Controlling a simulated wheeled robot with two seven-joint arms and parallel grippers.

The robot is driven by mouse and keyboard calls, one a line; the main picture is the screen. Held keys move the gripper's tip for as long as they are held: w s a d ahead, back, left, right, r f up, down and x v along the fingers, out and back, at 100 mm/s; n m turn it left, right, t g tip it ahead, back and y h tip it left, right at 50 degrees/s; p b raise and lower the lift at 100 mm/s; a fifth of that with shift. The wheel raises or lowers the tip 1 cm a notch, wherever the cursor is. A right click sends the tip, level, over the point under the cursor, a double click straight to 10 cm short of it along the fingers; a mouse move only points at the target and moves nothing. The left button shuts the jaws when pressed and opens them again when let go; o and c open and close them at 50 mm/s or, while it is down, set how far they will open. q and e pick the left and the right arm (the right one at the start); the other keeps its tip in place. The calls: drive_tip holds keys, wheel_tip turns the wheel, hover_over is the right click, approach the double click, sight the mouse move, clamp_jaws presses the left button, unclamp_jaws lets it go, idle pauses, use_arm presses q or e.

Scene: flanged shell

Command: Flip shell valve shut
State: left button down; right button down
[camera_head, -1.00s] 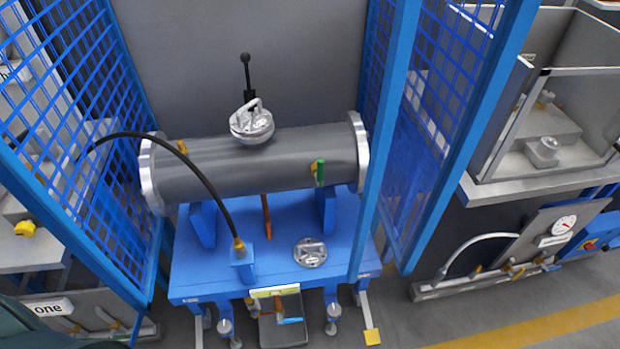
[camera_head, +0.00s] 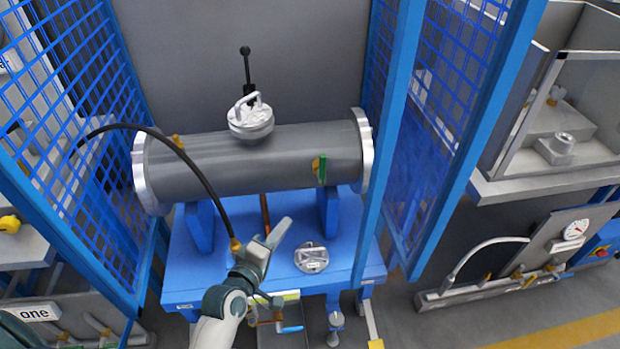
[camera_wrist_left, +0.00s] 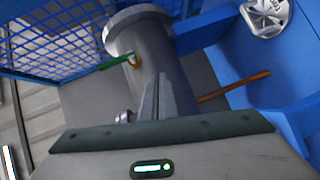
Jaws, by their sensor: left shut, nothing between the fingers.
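The grey flanged shell (camera_head: 250,160) lies across the blue stand. A green valve handle (camera_head: 322,170) with a brass-coloured body is on its front right; it also shows in the left wrist view (camera_wrist_left: 115,63). An orange-brown lever (camera_head: 265,213) hangs below the shell's middle and also shows in the left wrist view (camera_wrist_left: 235,87). My left gripper (camera_head: 281,231) is shut and empty, in front of the shell, below and left of the green handle, and apart from it. Its closed fingers (camera_wrist_left: 160,95) show in the left wrist view. My right gripper is not in view.
A round metal cover (camera_head: 311,257) lies on the blue stand (camera_head: 345,250). A black hose (camera_head: 185,155) arches at the left, behind my left arm. Blue mesh panels (camera_head: 75,130) and posts (camera_head: 395,130) close off both sides. A lidded port (camera_head: 251,118) tops the shell.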

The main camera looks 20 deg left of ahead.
use_arm(q)
wheel_tip(320, 180, up, 10)
drive_tip(key=s+n+t, duration=0.1)
drive_tip(key=n+t, duration=0.1)
drive_tip(key=shift+a+f+b, duration=0.25)
drive_tip(key=shift+a+b, duration=0.15)
drive_tip(key=shift+a, duration=0.05)
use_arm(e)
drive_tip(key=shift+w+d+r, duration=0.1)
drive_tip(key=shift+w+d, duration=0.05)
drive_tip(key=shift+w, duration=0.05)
use_arm(q)
drive_tip(key=shift+w, duration=0.1)
drive_tip(key=p, duration=0.1)
approach(322, 167)
drive_tip(key=w+a, duration=0.4)
drive_tip(key=w+d, duration=0.2)
drive_tip(key=d, duration=0.1)
drive_tip(key=shift+w+r, duration=0.1)
drive_tip(key=shift+w, duration=0.25)
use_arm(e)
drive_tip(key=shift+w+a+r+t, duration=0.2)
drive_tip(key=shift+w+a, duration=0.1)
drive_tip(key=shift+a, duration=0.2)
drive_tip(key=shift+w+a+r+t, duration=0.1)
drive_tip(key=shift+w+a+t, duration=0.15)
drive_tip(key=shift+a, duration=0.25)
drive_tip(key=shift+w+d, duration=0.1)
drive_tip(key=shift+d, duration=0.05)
